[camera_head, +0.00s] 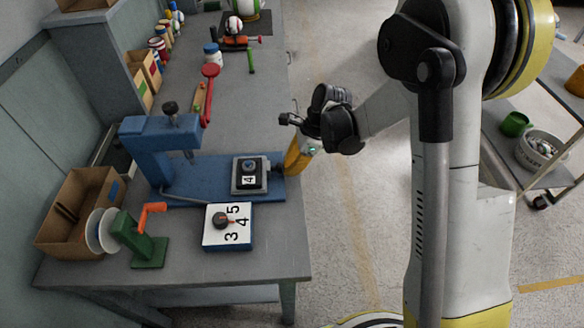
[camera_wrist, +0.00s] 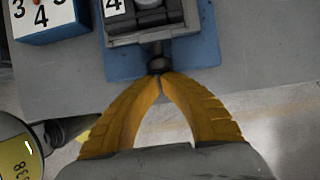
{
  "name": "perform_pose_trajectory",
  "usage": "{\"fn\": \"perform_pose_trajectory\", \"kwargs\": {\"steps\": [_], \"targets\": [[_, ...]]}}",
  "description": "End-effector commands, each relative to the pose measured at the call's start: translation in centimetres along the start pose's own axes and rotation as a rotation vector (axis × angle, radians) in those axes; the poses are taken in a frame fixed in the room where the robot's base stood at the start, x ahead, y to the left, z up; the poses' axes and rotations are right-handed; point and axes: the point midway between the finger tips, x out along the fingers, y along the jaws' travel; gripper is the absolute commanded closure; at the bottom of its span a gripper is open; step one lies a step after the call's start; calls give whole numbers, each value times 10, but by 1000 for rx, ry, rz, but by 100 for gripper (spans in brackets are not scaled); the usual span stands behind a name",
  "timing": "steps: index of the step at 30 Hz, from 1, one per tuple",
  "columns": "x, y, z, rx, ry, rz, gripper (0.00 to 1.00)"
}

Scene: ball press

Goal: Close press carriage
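The blue press (camera_head: 160,147) stands on the bench with its base plate running right to the bench edge. Its grey carriage (camera_head: 250,176) sits at the plate's outer end, clear of the press head, with a round blue-grey piece in it and a "4" label. In the wrist view the carriage (camera_wrist: 150,22) is at the top, with a dark knob (camera_wrist: 157,64) on its near side. My gripper (camera_wrist: 160,77) has its yellow fingertips together right at this knob. They appear to touch it, with no clear grip around it. The gripper (camera_head: 288,168) is also beside the carriage in the head view.
A blue-sided box with a numbered white top (camera_head: 228,239) stands in front of the press base. A green stand with an orange handle (camera_head: 148,241) and a cardboard box (camera_head: 85,220) are at the left. A red-handled tool (camera_head: 209,90) lies behind.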

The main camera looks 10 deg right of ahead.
Motion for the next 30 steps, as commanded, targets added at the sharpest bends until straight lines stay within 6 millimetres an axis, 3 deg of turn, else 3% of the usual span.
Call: {"fn": "perform_pose_trajectory", "kwargs": {"steps": [5,18,24,30], "targets": [[10,0,23,-4,0,2,100],[45,-2,107,-3,0,2,100],[55,-3,130,-2,0,1,100],[59,-4,139,0,0,0,100]]}}
